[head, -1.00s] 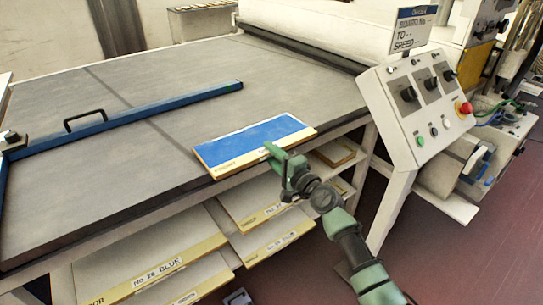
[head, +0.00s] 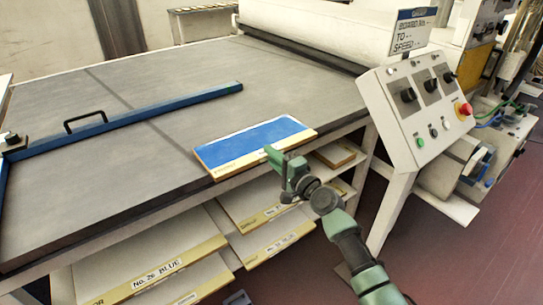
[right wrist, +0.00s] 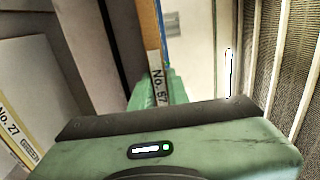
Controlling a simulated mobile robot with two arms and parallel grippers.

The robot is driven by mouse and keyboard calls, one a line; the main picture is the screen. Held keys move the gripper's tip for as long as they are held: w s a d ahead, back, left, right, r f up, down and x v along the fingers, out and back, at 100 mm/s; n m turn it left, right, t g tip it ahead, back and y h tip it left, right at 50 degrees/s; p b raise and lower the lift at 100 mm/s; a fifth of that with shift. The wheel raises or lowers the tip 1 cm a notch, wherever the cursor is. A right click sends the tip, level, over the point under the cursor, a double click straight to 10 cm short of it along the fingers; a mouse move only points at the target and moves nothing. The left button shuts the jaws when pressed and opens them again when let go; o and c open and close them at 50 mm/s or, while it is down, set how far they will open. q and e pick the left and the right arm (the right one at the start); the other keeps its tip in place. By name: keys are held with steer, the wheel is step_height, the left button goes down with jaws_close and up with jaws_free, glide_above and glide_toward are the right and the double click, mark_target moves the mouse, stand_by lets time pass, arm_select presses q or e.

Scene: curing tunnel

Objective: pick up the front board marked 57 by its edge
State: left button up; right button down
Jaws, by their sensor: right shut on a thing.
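The front board marked 57 (head: 250,142) has a blue top with a pale strip and a wooden edge. It lies at the front edge of the grey table, near its right end. My right gripper (head: 270,153) is at the board's front edge, right of its middle, and is shut on that edge. In the right wrist view the board's edge (right wrist: 152,45) runs down to the green fingers (right wrist: 160,90), with a "No. 57" label beside them. The fingers partly hide the board's edge. I do not see my left gripper.
Boards on the shelf below include one marked No. 26 BLUE (head: 150,275). A blue bar with a handle (head: 130,118) lies across the grey table (head: 290,85). A control panel (head: 420,100) with a red button stands at the right.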

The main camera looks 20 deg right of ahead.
stand_by(0.8)
step_height(320, 180, up, 4)
steer(key=p, duration=0.3)
steer(key=shift+w+f, duration=0.1)
steer(key=shift+f, duration=0.3)
